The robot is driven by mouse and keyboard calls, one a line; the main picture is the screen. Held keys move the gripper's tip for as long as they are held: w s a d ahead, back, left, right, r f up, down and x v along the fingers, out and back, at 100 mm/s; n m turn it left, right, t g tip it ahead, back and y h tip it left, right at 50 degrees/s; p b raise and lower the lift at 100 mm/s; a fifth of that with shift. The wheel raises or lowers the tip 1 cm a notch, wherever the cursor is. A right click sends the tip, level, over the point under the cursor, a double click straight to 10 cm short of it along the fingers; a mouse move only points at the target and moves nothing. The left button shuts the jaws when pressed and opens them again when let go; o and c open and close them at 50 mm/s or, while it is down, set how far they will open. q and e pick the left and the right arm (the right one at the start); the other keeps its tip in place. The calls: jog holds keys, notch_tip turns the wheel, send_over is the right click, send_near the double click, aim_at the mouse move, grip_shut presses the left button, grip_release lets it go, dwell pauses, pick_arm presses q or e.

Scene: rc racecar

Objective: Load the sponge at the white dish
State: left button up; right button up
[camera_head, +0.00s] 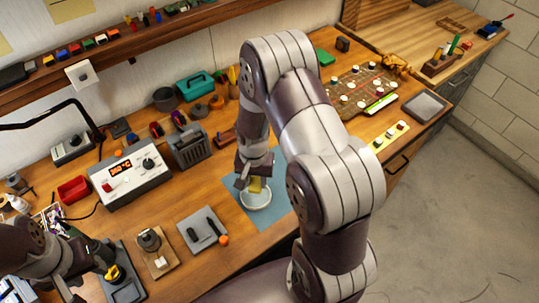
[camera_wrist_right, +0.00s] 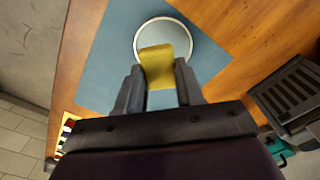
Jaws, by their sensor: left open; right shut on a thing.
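The yellow sponge (camera_head: 256,185) is held between the fingers of my right gripper (camera_head: 255,180), over the white dish (camera_head: 257,202). In the right wrist view, the sponge (camera_wrist_right: 157,66) sits between the two fingers of my right gripper (camera_wrist_right: 158,88) and overlaps the dish (camera_wrist_right: 178,28). I cannot tell whether the sponge touches the dish. The dish lies on a blue mat (camera_head: 240,218). My left gripper (camera_head: 97,272) is at the lower left, open, far from the dish.
A grey tray with a black-handled tool (camera_head: 203,230) and an orange ball (camera_head: 224,240) lie left of the mat. A soldering station (camera_head: 130,174) and a grey slotted holder (camera_head: 190,148) stand behind. A circuit board (camera_head: 350,90) lies at the back right.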

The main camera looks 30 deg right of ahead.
jog(key=shift+w+d+f, duration=0.15)
jog(key=shift+w+f, duration=0.05)
jog(key=shift+w, duration=0.1)
jog(key=b, duration=0.5)
send_over(256, 196)
notch_tip(256, 196, down, 5)
jog(key=shift+w+r, duration=0.1)
jog(key=shift+d+f+b, duration=0.1)
jog(key=shift+f+b, duration=0.2)
jog(key=shift+f, duration=0.2)
jog(key=shift+r, duration=0.1)
jog(key=shift+f, duration=0.55)
dwell(0.8)
